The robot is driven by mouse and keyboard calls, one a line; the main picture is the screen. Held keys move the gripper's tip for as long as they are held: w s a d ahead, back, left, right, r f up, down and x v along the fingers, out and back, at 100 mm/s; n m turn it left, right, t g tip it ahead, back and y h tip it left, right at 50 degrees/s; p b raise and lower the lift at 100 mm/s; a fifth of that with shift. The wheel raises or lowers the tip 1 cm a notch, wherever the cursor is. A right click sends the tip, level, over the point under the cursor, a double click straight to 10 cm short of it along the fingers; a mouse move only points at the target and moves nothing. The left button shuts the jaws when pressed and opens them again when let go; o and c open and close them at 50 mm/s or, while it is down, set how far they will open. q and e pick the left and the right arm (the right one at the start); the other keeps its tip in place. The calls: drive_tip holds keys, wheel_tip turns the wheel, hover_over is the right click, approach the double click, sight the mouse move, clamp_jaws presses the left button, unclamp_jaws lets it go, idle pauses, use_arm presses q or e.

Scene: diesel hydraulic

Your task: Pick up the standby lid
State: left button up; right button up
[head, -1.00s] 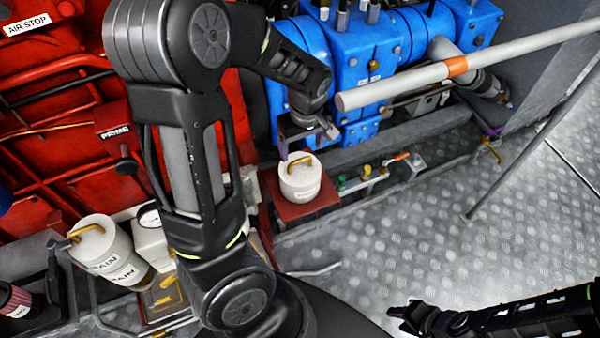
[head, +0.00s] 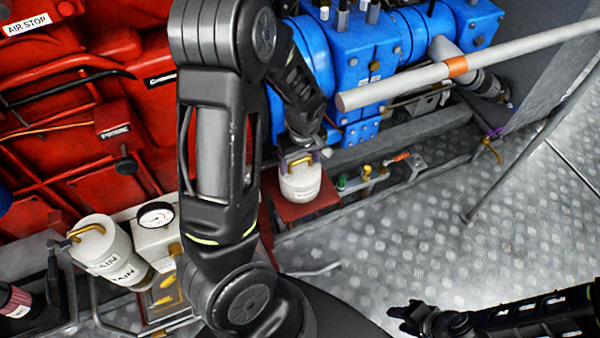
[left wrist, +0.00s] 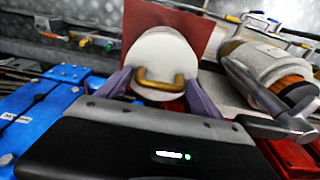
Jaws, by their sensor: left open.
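The white lid (head: 301,185) with a brass handle sits upright on a red plate (head: 290,209) below the blue machinery. I cannot read its label. It also shows in the left wrist view (left wrist: 163,52), with its brass handle (left wrist: 157,83) facing my gripper. My left gripper (head: 298,158) is at the top of this lid. In the left wrist view its two purple-grey fingers (left wrist: 160,93) are apart, one on each side of the handle, with nothing clamped. My right gripper (head: 410,317) is at the bottom of the head view, dark, with its jaws unclear.
A white drain canister (head: 103,247) with a brass handle and a gauge box (head: 156,236) stand at the left. Blue machinery (head: 365,85) and a grey pipe (head: 400,84) lie above the lid. Small valves (head: 368,172) sit to its right. The metal floor (head: 420,240) is clear.

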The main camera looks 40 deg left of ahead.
use_arm(q)
drive_tip(key=shift+c, duration=0.3)
clamp_jaws()
idle(0.9)
